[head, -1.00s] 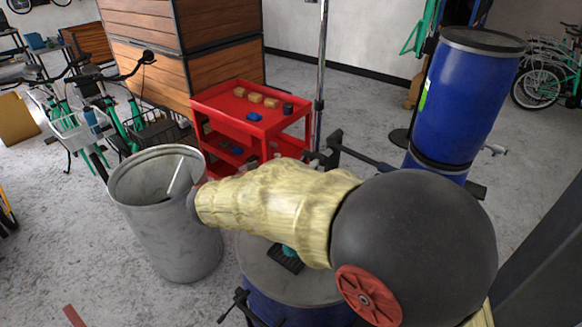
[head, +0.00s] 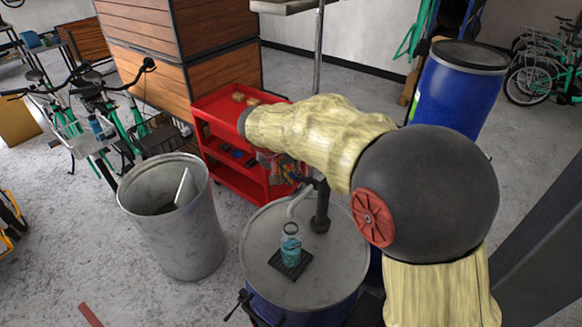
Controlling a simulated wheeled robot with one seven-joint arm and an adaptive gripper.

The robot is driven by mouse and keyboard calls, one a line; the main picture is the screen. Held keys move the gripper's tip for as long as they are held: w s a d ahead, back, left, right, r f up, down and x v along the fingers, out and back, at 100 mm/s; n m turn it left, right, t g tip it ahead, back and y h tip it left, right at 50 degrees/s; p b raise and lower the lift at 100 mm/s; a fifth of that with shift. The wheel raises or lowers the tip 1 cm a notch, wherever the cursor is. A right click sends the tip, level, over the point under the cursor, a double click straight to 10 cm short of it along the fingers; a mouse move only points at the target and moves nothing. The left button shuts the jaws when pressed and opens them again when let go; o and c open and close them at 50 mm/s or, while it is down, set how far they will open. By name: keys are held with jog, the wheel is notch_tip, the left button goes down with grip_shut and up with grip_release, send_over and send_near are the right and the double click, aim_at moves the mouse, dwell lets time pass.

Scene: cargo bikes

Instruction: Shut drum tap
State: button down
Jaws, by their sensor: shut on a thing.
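The tap (head: 321,208) is a dark upright post on the grey lid of the blue drum (head: 258,245). Its pale curved spout (head: 297,202) hangs over a clear cup (head: 291,246) with blue-green contents. The cup stands on a small black drip tray (head: 283,269). My gripper (head: 288,172) is small and partly hidden below my wrist, at the top of the tap. It is shut, apparently on the tap's handle (head: 312,183); the exact contact is hard to make out.
A grey bin (head: 175,225) stands left of the drum. A red cart (head: 240,185) is close behind my gripper. A second blue drum (head: 450,95) stands at back right. Bikes (head: 100,125) are at left. The floor at front left is mostly clear.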

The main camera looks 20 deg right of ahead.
jog(key=shift+w+d+r+g+y+p, duration=0.4)
jog(key=shift+y+p, duration=0.3)
jog(key=shift+p, duration=0.9)
jog(key=shift+s, duration=0.1)
jog(key=c, duration=2.1)
grip_release()
jog(key=shift+o, duration=0.2)
jog(key=v, duration=1.2)
